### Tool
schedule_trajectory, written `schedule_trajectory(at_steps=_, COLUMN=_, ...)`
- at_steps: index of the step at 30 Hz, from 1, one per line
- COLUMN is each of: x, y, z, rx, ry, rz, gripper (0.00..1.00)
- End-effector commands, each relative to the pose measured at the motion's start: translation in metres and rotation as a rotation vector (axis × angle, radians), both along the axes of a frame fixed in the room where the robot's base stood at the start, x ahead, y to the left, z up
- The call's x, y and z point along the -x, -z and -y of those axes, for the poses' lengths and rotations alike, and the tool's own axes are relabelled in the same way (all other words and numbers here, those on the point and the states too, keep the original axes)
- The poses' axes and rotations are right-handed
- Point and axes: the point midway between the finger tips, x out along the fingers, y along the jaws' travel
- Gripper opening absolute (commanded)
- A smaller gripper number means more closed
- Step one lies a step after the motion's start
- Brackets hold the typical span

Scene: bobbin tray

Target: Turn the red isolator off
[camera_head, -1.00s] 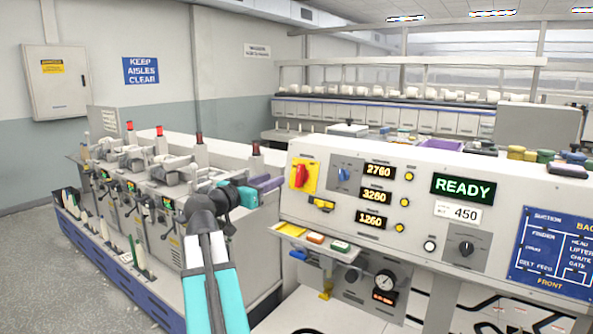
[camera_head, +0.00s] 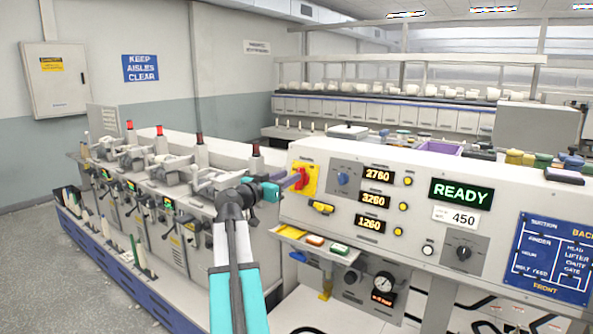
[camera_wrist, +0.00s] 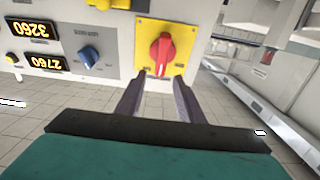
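The red isolator (camera_head: 303,174) is a red rotary handle on a yellow plate (camera_head: 311,178) at the left end of the control panel. In the wrist view, which is upside down, the isolator (camera_wrist: 162,53) has its handle upright, in line with the plate's sides. My gripper (camera_head: 293,181) comes from the left, its tips close to the handle in the head view. In the wrist view my gripper (camera_wrist: 158,78) is open, with a finger on either side of and just short of the handle. I cannot tell whether they touch it. Nothing is held.
A blue knob (camera_head: 343,179) sits beside the yellow plate, with number displays and yellow buttons (camera_head: 408,181) further right. A yellow part (camera_head: 321,208) and a small tray (camera_head: 290,231) stick out below. The panel shows READY (camera_head: 461,193). Spinning units (camera_head: 150,175) stand left.

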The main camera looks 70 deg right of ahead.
Motion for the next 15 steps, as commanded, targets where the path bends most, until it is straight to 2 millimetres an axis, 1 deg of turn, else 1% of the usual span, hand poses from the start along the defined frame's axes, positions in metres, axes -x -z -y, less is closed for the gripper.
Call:
schedule_trajectory(at_steps=1, x=0.002, y=-0.003, z=0.009, rx=-0.001, ry=0.002, rz=-0.001, gripper=0.34)
schedule_trajectory(at_steps=6, x=0.007, y=-0.003, z=0.031, rx=-0.001, ry=0.002, rz=0.0, gripper=0.34)
schedule_trajectory(at_steps=10, x=0.011, y=-0.002, z=0.042, rx=-0.001, ry=0.002, rz=0.0, gripper=0.34)
schedule_trajectory(at_steps=15, x=0.012, y=-0.001, z=0.048, rx=0.0, ry=0.0, rz=0.001, gripper=0.34)
